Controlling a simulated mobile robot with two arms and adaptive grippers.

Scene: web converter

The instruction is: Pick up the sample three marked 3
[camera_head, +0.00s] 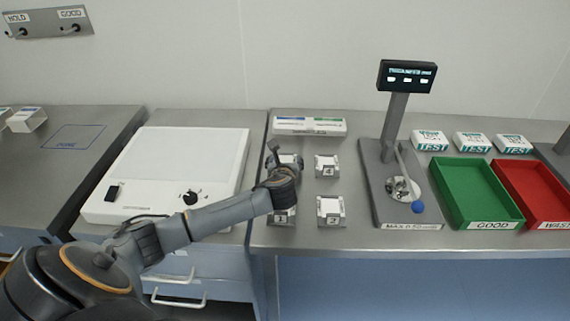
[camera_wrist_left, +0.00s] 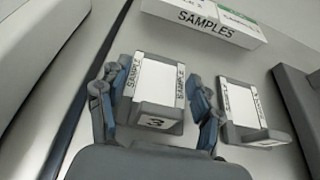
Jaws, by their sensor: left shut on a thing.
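Sample three (camera_wrist_left: 155,88) is a white-topped block in a grey holder, with "SAMPLE" along its side and a "3" on its front in the left wrist view. It is at the far left of the group of samples in the head view (camera_head: 291,159), partly hidden by my gripper. My left gripper (camera_head: 280,165) is over it from the front. My right gripper is not in view.
A similar sample (camera_wrist_left: 242,104) sits close to the right, also in the head view (camera_head: 327,165). Two more (camera_head: 331,210) (camera_head: 283,215) stand in front. The SAMPLES box (camera_head: 309,126) is behind. A measuring stand (camera_head: 392,180), green tray (camera_head: 438,168) and red tray (camera_head: 500,170) are right.

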